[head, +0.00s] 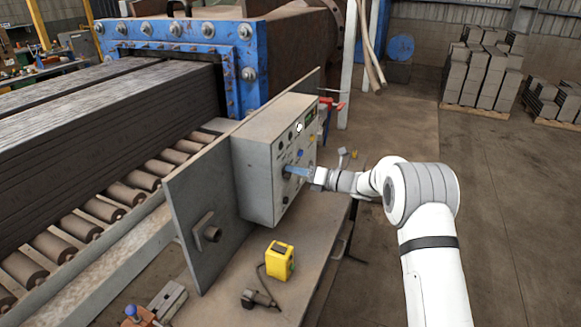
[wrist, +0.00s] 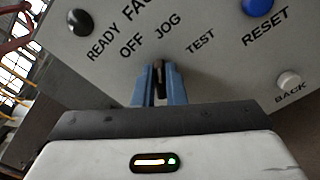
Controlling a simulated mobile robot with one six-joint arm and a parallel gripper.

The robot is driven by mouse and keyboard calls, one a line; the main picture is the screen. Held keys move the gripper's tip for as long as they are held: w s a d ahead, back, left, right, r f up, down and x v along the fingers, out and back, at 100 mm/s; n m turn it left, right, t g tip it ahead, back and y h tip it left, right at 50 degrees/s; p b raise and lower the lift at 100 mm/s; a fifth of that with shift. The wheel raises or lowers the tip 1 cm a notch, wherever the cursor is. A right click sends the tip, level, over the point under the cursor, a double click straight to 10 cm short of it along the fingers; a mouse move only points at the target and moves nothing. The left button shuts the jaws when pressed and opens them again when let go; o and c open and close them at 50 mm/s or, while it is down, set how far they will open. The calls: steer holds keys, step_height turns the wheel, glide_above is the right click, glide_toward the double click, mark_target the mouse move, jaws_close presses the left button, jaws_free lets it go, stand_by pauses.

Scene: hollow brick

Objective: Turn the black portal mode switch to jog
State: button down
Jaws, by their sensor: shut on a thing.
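The black portal mode switch (wrist: 159,77) shows in the wrist view, below the printed labels OFF, JOG and TEST. My gripper (wrist: 159,92) is shut on it, with one blue finger on each side. The knob's visible end points roughly upward, towards the space by OFF and JOG; I cannot tell its exact setting. In the head view my gripper (head: 297,171) reaches the front of the grey control box (head: 258,172) from the right. The fingers hide the switch there.
The floor at right is open.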

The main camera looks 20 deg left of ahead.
steer(key=shift+w+d+f+m, duration=0.1)
steer(key=shift+w+d+m, duration=0.1)
steer(key=shift+m, duration=0.5)
steer(key=c, duration=1.6)
jaws_free()
steer(key=shift+d, duration=0.15)
steer(key=shift+o, duration=0.6)
steer(key=shift+a, duration=0.2)
steer(key=shift+d, duration=0.1)
steer(key=d+b, duration=0.2)
steer(key=d, duration=0.5)
steer(key=shift+s+d, duration=0.3)
steer(key=shift+s, duration=0.05)
